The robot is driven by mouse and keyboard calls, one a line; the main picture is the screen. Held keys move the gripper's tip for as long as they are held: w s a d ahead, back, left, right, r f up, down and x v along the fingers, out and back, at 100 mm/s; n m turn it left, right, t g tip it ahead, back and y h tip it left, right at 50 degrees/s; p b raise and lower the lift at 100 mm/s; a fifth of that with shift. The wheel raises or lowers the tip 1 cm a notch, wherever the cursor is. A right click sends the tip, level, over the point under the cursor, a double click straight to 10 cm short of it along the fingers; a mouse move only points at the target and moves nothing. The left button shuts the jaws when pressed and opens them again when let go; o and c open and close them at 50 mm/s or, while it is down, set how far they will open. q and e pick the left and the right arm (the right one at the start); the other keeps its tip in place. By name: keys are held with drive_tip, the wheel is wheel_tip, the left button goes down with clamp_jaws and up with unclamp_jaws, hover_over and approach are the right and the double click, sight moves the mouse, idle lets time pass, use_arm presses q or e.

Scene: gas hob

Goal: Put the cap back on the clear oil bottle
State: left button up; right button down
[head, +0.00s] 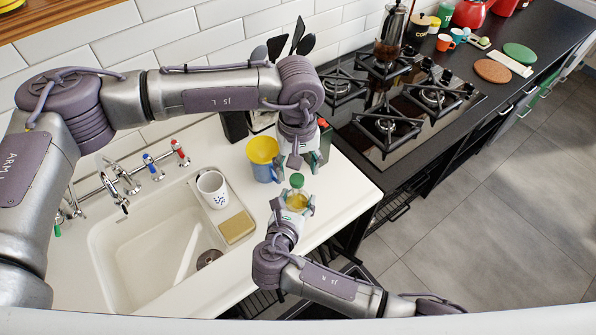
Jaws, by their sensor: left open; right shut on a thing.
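The clear oil bottle (297,201), with yellow oil inside, stands upright near the counter's front edge in the head view. My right gripper (295,209) is shut around its body from the front. The green cap (297,180) shows at the top of the bottle, in line with it. I cannot tell whether it is fully seated. My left gripper (302,164) is open, pointing down just above the cap, with its fingers apart. The bottle's lower part is hidden by my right gripper.
A white mug (213,188) and a sponge (237,228) are by the sink (150,250). The gas hob (400,105) lies to the right. Dark utensils stand behind my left gripper. The counter right of the bottle is clear.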

use_arm(q)
wheel_tip(320, 180, up, 9)
idle(0.3)
use_arm(e)
drive_tip(key=shift+c, duration=1)
unclamp_jaws()
drive_tip(key=v, duration=1.2)
drive_tip(key=shift+r, duration=0.15)
